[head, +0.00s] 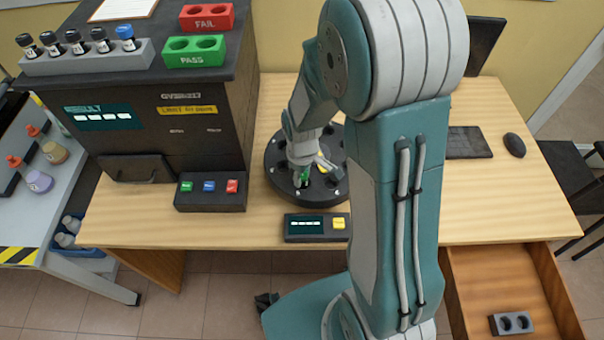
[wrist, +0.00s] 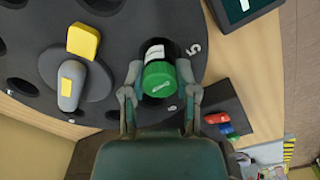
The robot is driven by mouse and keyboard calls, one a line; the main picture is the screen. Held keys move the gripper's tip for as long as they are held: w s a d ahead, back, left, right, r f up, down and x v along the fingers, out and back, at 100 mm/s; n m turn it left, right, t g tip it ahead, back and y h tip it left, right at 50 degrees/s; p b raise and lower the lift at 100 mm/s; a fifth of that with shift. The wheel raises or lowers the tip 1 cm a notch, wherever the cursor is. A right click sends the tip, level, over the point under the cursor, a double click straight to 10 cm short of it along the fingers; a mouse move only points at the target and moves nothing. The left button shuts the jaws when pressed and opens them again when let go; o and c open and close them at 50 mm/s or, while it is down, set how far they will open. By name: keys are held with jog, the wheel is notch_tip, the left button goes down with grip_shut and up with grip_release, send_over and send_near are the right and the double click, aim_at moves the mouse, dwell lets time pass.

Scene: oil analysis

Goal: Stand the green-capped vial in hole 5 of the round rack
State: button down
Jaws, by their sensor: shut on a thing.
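The green-capped vial has a dark body, a white label and a green cap. In the wrist view the vial (wrist: 158,80) sits between the two fingers of my gripper (wrist: 157,95), which is shut on it. In the head view my gripper (head: 303,178) is low over the front of the round black rack (head: 275,164), with the green cap just showing. The rack (wrist: 60,30) also fills the upper left of the wrist view. A printed 5 shows just beside the vial, and a 6 shows near the cap. The hole under the vial is hidden; I cannot tell whether its base is inside.
A grey pointer with a yellow tab (wrist: 84,41) stands on the rack's middle. A small display box with a yellow button (head: 339,223) lies in front of the rack. A three-button panel (head: 210,204) and the dark analyser (head: 180,110) stand left. An open drawer (head: 480,275) is front right.

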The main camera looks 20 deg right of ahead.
jog(key=shift+c, duration=1.9)
grip_release()
notch_tip(320, 180, up, 12)
jog(key=r, duration=0.1)
jog(key=s+r+m+t, duration=0.5)
jog(key=s+r+m, duration=0.2)
jog(key=s+r, duration=0.5)
jog(key=shift+s+r+m+t, duration=0.3)
jog(key=shift+s, duration=0.85)
